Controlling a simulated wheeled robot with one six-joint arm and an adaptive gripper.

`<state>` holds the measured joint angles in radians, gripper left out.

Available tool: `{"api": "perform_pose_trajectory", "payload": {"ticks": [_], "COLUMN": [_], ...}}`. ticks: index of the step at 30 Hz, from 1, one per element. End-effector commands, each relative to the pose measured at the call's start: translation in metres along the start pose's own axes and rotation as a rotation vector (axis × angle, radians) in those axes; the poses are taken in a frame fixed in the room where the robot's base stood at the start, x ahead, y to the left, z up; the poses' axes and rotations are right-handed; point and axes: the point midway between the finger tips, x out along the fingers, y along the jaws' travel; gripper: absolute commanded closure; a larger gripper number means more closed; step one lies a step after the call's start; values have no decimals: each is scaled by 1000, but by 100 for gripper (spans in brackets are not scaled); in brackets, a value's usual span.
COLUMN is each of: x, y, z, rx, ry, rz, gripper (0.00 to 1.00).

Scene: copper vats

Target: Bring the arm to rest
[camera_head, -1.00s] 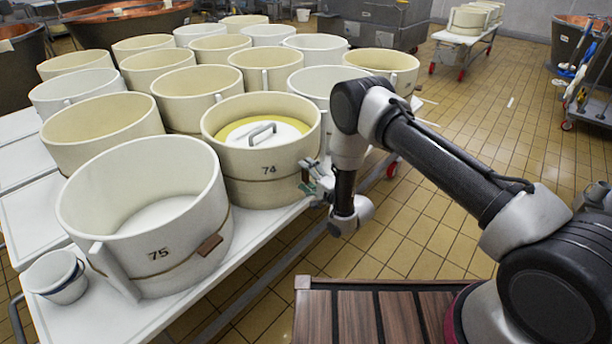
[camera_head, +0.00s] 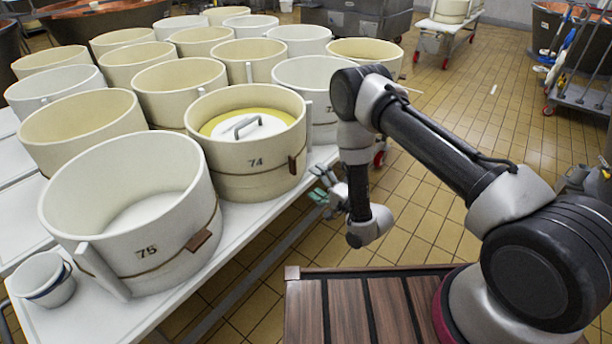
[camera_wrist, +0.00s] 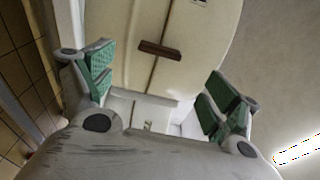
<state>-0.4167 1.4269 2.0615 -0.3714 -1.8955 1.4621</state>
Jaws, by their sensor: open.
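My gripper (camera_head: 322,192) hangs at the end of my bent arm, just right of the table edge beside vat 74 (camera_head: 255,180). Its green-padded fingers are spread apart with nothing between them, as the wrist view shows (camera_wrist: 155,85). Vat 74 is cream, with a yellow cheese-like ring and a white handled lid (camera_head: 250,128) inside. In the wrist view a cream vat wall with a brown block (camera_wrist: 160,50) lies beyond the fingers, apart from them.
Vat 75 (camera_head: 150,262) stands at the near table corner beside small white cups (camera_head: 45,280). Several more vats fill the white table (camera_head: 235,222). A slatted wooden deck (camera_head: 345,310) lies below my arm. Tiled floor (camera_head: 425,225) is open to the right.

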Motion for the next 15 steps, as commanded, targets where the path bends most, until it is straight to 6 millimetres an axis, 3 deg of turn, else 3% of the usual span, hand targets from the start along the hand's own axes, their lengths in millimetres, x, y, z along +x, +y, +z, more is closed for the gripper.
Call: {"api": "perform_pose_trajectory", "payload": {"ticks": [15], "x": [-8], "y": [0], "z": [0], "rx": [1], "ry": [0], "rz": [0], "gripper": [12]}}
